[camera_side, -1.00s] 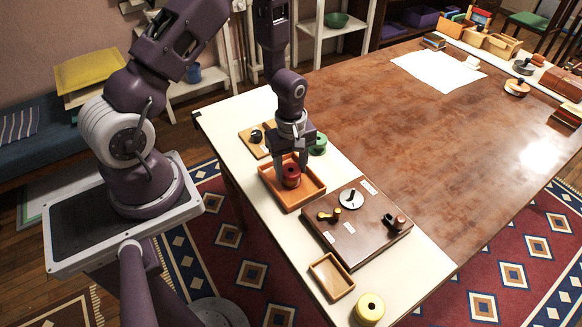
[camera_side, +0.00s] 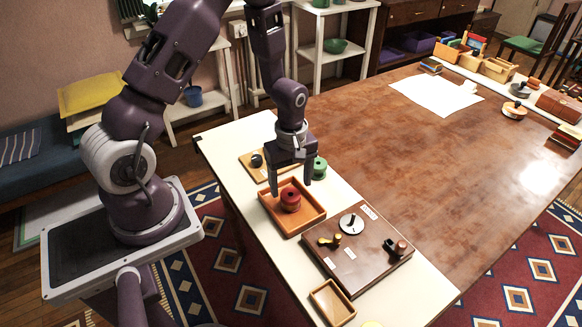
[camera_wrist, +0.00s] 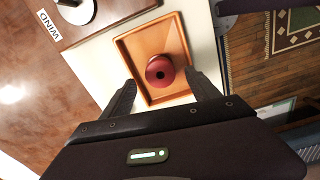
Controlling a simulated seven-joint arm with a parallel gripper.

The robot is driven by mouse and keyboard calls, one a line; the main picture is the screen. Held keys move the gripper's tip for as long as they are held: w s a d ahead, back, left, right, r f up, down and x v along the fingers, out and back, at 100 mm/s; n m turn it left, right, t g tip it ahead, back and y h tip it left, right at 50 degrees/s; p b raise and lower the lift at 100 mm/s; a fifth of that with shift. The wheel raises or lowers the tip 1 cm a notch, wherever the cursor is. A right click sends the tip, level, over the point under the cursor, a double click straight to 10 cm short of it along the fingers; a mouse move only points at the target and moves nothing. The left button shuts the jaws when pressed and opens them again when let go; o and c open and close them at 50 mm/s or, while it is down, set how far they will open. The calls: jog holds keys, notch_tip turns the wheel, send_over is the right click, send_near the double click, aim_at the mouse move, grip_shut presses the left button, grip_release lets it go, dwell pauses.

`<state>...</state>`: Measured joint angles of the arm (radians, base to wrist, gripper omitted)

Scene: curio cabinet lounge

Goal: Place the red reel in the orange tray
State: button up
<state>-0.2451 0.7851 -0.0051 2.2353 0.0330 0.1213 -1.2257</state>
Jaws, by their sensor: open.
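The red reel (camera_side: 290,200) sits inside the orange tray (camera_side: 311,219), on its floor. In the wrist view the red reel (camera_wrist: 160,71) lies toward the tray's near side, and the orange tray's (camera_wrist: 129,47) far part is bare. My gripper (camera_side: 291,188) is open and empty, raised above the tray at its back edge. In the wrist view my gripper's fingers (camera_wrist: 162,92) are spread on either side of the reel, apart from it.
A brown board (camera_side: 357,270) with knobs and a dial stands right of the tray. A green reel (camera_side: 319,168) and a wooden plate with a dark knob (camera_side: 257,161) are behind. A small empty tray (camera_side: 332,302) is at the front. The brown tabletop (camera_side: 430,150) is mostly clear.

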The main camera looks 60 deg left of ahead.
notch_tip(320, 180, up, 12)
jog(key=f+m, duration=0.1)
notch_tip(320, 180, up, 10)
jog(key=m+t, duration=0.2)
jog(key=m, duration=0.3)
send_over(292, 198)
jog(key=s+d, duration=0.3)
jog(key=s+d+r+m+t, duration=0.1)
jog(key=s+d+r+m, duration=0.1)
jog(key=s+r+m, duration=0.2)
jog(key=s+d+r+m+t, duration=0.1)
jog(key=s+r+m, duration=0.3)
jog(key=s, duration=0.5)
jog(key=shift+s+d+r+m+t, duration=0.25)
jog(key=shift+d+m+t, duration=0.15)
jog(key=shift+m+t, duration=0.6)
